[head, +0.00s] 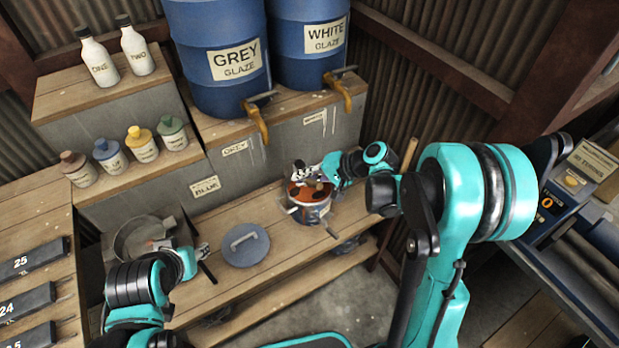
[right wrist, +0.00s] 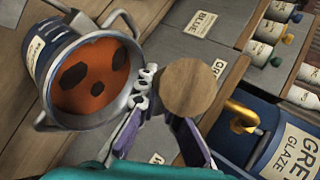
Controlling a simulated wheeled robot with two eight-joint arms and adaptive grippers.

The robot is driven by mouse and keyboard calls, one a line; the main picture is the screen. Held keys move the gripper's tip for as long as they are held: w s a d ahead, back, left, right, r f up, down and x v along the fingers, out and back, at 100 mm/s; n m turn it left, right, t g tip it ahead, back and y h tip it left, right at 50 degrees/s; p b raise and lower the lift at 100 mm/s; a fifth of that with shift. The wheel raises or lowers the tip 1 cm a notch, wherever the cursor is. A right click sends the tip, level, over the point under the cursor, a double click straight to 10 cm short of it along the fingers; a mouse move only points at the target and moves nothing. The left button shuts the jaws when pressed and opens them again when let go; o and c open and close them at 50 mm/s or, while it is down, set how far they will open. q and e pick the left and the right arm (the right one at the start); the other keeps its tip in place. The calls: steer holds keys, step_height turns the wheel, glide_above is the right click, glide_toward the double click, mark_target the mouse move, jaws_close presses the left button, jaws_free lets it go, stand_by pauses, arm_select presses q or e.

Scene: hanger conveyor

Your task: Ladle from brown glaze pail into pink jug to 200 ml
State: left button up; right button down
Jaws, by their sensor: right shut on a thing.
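The glaze pail (head: 309,210) stands on the wooden bench, open, with brown-orange glaze and dark patches inside. In the right wrist view the pail (right wrist: 48,100) is at upper left. My right gripper (head: 312,178) is over its rim. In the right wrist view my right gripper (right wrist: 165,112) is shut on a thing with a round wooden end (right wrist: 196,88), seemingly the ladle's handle. The ladle's bowl cannot be made out. My left gripper (head: 185,250) is beside a grey round pan; its jaws are unclear. I cannot make out a pink jug.
A blue-grey lid (head: 245,245) lies on the bench left of the pail. The grey pan (head: 128,240) is at the bench's left. Grey and white glaze barrels (head: 215,55) with taps stand behind. A conveyor and scale (head: 565,205) are at right.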

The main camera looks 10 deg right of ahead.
mark_target(290, 171)
steer(key=g+h+p, duration=0.1)
steer(key=p, duration=0.1)
steer(key=a+r+h+p, duration=0.1)
steer(key=w+g+h+p, duration=0.1)
steer(key=h+p, duration=0.1)
steer(key=shift+w+a+r+g+p, duration=0.1)
steer(key=shift+a+r+g+p, duration=0.05)
steer(key=shift+a+g+p, duration=0.2)
steer(key=shift+w+a+r+g+h+p, duration=0.2)
steer(key=shift+a+g+h+p, duration=0.25)
steer(key=shift+h, duration=0.25)
steer(key=shift+w+a+f+g+h, duration=0.1)
steer(key=shift+a+g+h, duration=0.1)
steer(key=shift+h, duration=0.15)
steer(key=shift+w+a+g+h, duration=0.1)
steer(key=shift+g+h, duration=0.1)
steer(key=shift+h, duration=0.15)
steer(key=shift+w+a+f+g+h, duration=0.2)
steer(key=shift+g+h, duration=0.3)
steer(key=shift+h, duration=0.2)
steer(key=shift+d, duration=0.2)
